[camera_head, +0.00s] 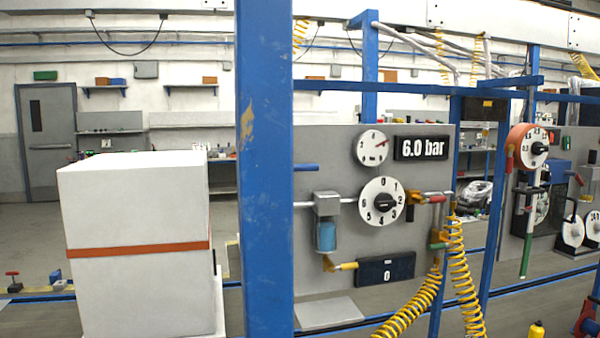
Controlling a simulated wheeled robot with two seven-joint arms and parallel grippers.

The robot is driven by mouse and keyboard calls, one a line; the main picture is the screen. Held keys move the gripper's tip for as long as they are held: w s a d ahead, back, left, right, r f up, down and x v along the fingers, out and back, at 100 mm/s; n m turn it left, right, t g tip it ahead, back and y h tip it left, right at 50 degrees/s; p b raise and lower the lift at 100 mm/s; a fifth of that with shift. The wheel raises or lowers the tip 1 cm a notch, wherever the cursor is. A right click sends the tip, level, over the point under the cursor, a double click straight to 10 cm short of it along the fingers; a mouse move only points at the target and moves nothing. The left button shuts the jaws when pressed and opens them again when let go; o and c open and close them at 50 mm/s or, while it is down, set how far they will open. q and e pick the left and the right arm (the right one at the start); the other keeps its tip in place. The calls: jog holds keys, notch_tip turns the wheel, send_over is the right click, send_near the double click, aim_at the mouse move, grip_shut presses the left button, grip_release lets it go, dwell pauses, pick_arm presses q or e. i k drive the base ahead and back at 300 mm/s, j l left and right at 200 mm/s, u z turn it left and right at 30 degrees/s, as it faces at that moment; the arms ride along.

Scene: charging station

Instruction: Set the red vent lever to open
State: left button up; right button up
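A small red lever handle (437,199) sits on a brass fitting at the right edge of the grey panel (345,145). Its exact position is too small to read, and no label is legible on it. Another red handle (510,158) stands upright beside the red-rimmed dial at the right. A red valve handle (586,316) shows at the bottom right edge, partly cut off. I cannot tell for sure which of these is the vent lever. Neither of my grippers is in view.
A blue post (265,170) stands in front of the panel's left side. The display (421,148) reads 6.0 bar. A dial (381,202), a green handle (439,246) and coiled yellow hoses (462,270) are nearby. A large white box (137,200) fills the left foreground.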

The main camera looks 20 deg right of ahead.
aim_at(437, 199)
jog(key=l+z, duration=0.4)
jog(key=i+l+z, duration=0.1)
jog(key=z, duration=0.3)
jog(key=i+l+z, duration=0.1)
jog(key=l+z, duration=0.3)
